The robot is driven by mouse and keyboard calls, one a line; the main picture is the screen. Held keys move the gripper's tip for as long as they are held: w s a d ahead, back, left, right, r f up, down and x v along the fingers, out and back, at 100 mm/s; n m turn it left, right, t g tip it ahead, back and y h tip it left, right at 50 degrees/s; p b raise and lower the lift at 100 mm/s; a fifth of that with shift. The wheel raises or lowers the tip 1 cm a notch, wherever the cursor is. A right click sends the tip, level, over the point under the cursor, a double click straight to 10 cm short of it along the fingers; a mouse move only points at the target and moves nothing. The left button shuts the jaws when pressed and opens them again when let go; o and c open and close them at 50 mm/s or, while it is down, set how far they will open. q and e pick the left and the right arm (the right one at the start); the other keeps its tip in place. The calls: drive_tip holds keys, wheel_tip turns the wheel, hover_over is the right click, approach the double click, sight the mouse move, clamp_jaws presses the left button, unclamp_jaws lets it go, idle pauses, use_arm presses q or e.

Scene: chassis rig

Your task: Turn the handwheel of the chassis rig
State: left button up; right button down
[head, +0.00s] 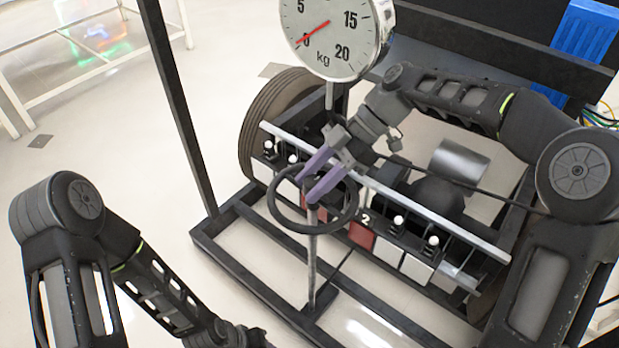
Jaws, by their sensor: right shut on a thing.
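The black handwheel (270,205) is a ring on top of an upright grey post in the middle of the head view, in front of the chassis rig. My right gripper (308,185) reaches over it from the upper right. Its two purple fingers are shut on the handwheel near its hub, and they cover part of the spokes and far rim. My left arm comes in at the lower left, low and away from the wheel. Its gripper is past the bottom edge of the picture.
A round kg dial (330,62) hangs above the wheel, its red needle near 0. Behind the wheel runs a rail with switches and red and white panels (362,235). A tyre (255,120) and dark frame bars (180,110) stand close by.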

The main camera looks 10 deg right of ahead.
drive_tip(key=shift+s+n+g, duration=0.1)
drive_tip(key=shift+n+g, duration=0.4)
drive_tip(key=shift+n, duration=0.1)
drive_tip(key=c, duration=0.9)
unclamp_jaws()
drive_tip(key=shift+c, duration=0.2)
drive_tip(key=shift+p, duration=0.3)
